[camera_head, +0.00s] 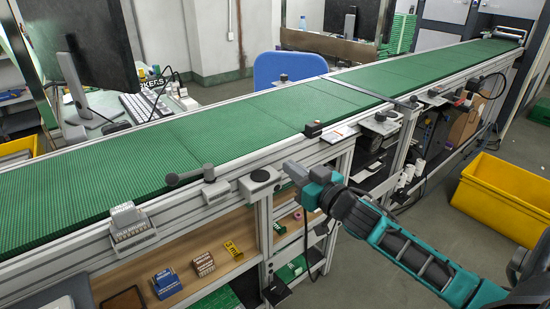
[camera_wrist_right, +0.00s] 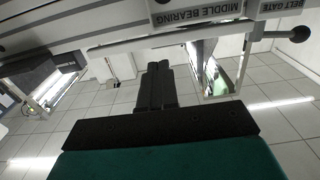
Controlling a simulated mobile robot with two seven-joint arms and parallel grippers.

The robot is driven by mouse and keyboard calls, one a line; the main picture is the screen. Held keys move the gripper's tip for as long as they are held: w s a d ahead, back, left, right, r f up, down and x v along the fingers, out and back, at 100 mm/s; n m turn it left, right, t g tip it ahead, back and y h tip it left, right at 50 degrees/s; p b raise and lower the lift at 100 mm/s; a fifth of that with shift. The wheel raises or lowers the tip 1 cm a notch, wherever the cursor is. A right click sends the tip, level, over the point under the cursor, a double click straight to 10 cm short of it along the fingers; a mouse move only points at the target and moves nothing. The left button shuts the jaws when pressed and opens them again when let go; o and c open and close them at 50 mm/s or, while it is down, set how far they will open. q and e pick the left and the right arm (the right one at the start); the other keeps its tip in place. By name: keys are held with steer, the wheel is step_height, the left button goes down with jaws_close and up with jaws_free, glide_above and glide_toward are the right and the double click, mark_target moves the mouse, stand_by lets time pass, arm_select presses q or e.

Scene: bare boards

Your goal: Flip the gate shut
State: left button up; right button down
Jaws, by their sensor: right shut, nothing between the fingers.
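A grey lever with a dark round knob (camera_head: 172,179) lies along the near edge of the green conveyor belt, left of its small pivot block (camera_head: 209,174). In the right wrist view a black knob (camera_wrist_right: 300,34) on a short grey rod shows at upper right, below a "BELT GATE" label (camera_wrist_right: 279,5). My right gripper (camera_head: 290,168) is shut and empty, just off the conveyor's near side, to the right of the lever and apart from it. Its closed fingers show in the wrist view (camera_wrist_right: 157,72), left of the knob. My left gripper is not in view.
The green belt (camera_head: 235,125) runs from lower left to upper right and looks bare. A grey box with a round top (camera_head: 261,178) sits on the near rail. A shelf below holds small boxes (camera_head: 204,264). A yellow bin (camera_head: 505,190) stands on the floor at right.

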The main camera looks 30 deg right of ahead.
mark_target(267, 151)
steer(key=w, duration=0.6)
steer(key=shift+w+a+b, duration=0.2)
steer(key=shift+a+b, duration=0.05)
steer(key=shift+b, duration=0.05)
steer(key=shift+w, duration=0.3)
